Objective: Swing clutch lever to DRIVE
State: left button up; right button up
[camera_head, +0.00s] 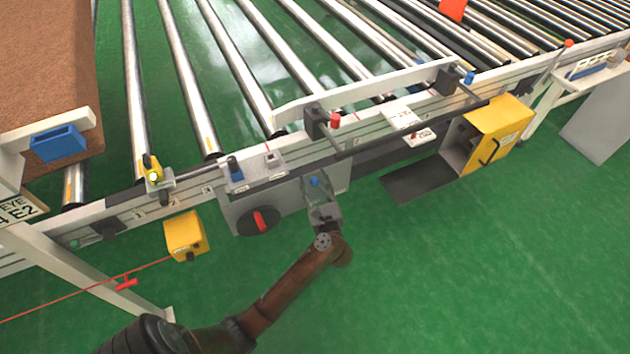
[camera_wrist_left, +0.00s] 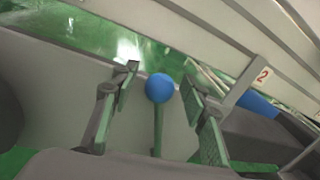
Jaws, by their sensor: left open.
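The lever with a round blue knob (camera_head: 315,181) stands on the grey panel on the conveyor's side rail. In the left wrist view the blue knob (camera_wrist_left: 159,87) sits on a green-grey stem, roughly midway between my fingers. My left gripper (camera_head: 320,201) is open at the lever, and its two fingers (camera_wrist_left: 161,72) stand on either side of the knob, with gaps visible. I cannot read a DRIVE mark. The lever's base is hidden by the gripper in the head view. My right gripper is not in view.
A red rotary switch (camera_head: 260,221) is left of the lever. A yellow box (camera_head: 185,236) hangs at left; an open yellow cabinet (camera_head: 498,133) is at right. Green floor (camera_head: 450,270) in front is clear.

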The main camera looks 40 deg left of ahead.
pick_arm(q)
grip_shut()
dwell(0.3)
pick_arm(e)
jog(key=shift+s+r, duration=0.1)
